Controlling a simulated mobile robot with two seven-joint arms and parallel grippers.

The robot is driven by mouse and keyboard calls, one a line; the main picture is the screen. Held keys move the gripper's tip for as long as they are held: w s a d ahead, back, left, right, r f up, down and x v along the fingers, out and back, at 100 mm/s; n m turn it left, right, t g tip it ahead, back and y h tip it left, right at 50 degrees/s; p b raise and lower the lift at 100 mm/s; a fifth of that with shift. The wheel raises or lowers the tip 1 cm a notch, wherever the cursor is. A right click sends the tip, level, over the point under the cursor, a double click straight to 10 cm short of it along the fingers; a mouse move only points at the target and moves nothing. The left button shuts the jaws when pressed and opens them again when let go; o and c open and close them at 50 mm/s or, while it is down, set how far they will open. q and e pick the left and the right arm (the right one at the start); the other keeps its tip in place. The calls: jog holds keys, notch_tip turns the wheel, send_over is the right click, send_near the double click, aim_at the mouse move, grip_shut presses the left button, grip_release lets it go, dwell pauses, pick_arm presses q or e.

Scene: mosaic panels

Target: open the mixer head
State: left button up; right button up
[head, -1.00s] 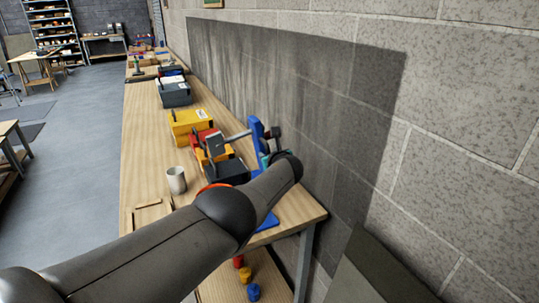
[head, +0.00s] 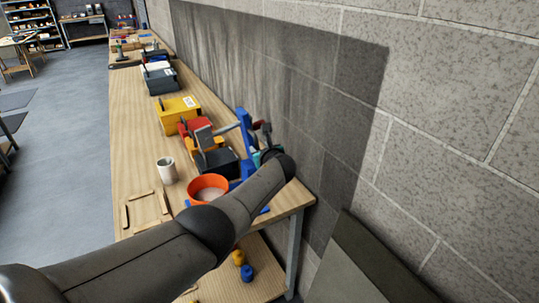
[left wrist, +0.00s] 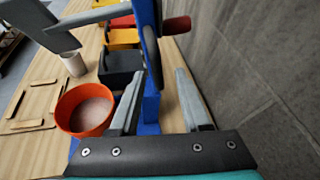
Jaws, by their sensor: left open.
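The mixer has a blue upright (head: 244,128) near the bench's right end, also large in the left wrist view (left wrist: 149,42). Its grey head (head: 205,138) reaches left from the upright and shows at upper left in the left wrist view (left wrist: 30,18). A dark red knob (left wrist: 178,25) sits on the upright's right side. An orange bowl (head: 208,182) with pale contents stands at the mixer's base. My left gripper (left wrist: 161,74) is open and empty, its fingers pointing toward the upright below the knob. In the head view my arm hides part of the base. My right gripper is not seen.
A white cup (head: 167,170) and a wooden frame (head: 148,210) stand left of the bowl. Dark, red and yellow bins (head: 178,112) line the bench behind the mixer. A grey block wall (head: 340,130) is close on the right.

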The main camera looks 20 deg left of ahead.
pick_arm(q)
jog(key=shift+v, duration=0.85)
jog(key=p+v, duration=0.1)
jog(key=v, duration=0.9)
jog(key=shift+r, duration=0.15)
